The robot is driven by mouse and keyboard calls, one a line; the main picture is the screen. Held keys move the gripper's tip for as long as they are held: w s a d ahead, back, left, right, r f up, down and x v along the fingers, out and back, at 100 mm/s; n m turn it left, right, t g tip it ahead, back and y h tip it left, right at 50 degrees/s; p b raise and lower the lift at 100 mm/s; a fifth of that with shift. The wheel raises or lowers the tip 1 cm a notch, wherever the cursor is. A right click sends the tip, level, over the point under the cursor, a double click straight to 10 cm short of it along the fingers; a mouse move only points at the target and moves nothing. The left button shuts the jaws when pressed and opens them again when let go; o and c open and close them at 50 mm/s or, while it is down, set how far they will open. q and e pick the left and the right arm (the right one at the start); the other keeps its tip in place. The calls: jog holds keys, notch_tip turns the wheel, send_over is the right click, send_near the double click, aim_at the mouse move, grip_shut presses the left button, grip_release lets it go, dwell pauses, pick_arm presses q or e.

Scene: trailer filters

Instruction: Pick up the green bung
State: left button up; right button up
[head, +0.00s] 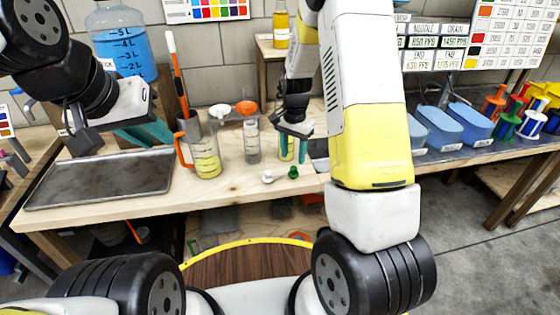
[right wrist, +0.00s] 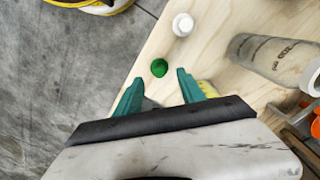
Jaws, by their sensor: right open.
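The green bung (head: 293,172) lies on the light wooden bench (head: 225,196) near its front edge. In the right wrist view the green bung (right wrist: 159,68) shows just beyond and between my fingertips. A white bung (head: 267,177) lies close to its left; it also shows in the right wrist view (right wrist: 183,24). My right gripper (head: 293,155) points down behind the green bung, its teal fingers apart with nothing between them; it also shows in the right wrist view (right wrist: 158,82). My left gripper (head: 148,136) is over the metal tray, its teal fingers apart and empty.
A jug with yellow liquid (head: 206,160) and a clear bottle (head: 252,142) stand left of my right gripper. A metal tray (head: 100,180) lies on the bench's left. Blue bins (head: 433,128) and coloured spools (head: 507,127) stand at right. Bare bench surrounds the bungs.

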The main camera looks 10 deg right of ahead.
aim_at(293, 167)
notch_tip(293, 167, down, 7)
jog(key=shift+d+f, duration=0.1)
jog(key=shift+f, duration=0.1)
jog(key=shift+c, duration=0.2)
grip_shut()
